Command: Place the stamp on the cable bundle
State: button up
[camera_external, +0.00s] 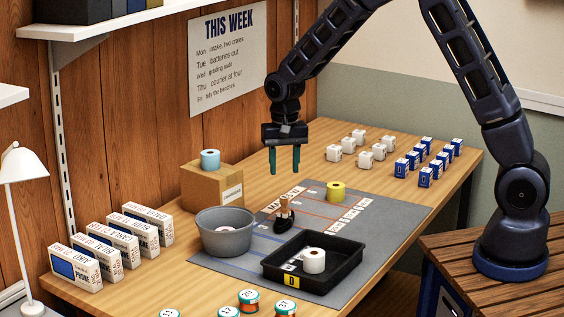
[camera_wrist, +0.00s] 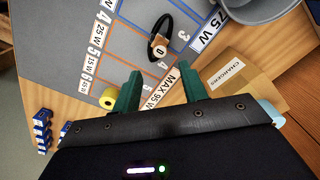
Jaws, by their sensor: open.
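The stamp (camera_external: 284,203), with a pale wooden knob, stands on the grey mat between the bowl and the yellow roll. It also shows in the wrist view (camera_wrist: 157,46), with a dark mark on a white patch. The black cable bundle (camera_external: 285,224) is right at the stamp's foot; in the wrist view it is a dark loop (camera_wrist: 172,17) running away from the stamp. Stamp and bundle overlap in both views; I cannot tell whether the stamp rests on it or beside it. My gripper (camera_external: 285,172) is open and empty, above the table and apart from both; its green fingers show in the wrist view (camera_wrist: 164,88).
A grey bowl (camera_external: 224,242) and a black tray (camera_external: 327,279) holding a white roll (camera_external: 314,261) stand nearby. A yellow roll (camera_external: 336,191) is on the mat (camera_external: 376,222). A cardboard box (camera_external: 207,190) stands behind the bowl. White cubes and blue boxes fill the far right.

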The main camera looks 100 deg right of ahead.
jog(key=s+a+r+n+t, duration=0.1)
jog(key=a+r+n, duration=0.3)
jog(key=a+r, duration=0.7)
jog(key=s+a+r+n+t, duration=0.1)
jog(key=a+r+n, duration=0.3)
jog(key=a+r, duration=0.75)
jog(key=s+a+r+n+t, duration=0.1)
jog(key=s+a+n, duration=0.4)
jog(key=s+a, duration=0.4)
jog(key=s+a+r+n+t, duration=0.1)
jog(key=s+a+n, duration=0.4)
jog(key=s+a, duration=0.5)
jog(key=shift+a+r+t, duration=0.3)
jog(key=shift+a+r, duration=0.45)
jog(key=shift+a, duration=1.1)
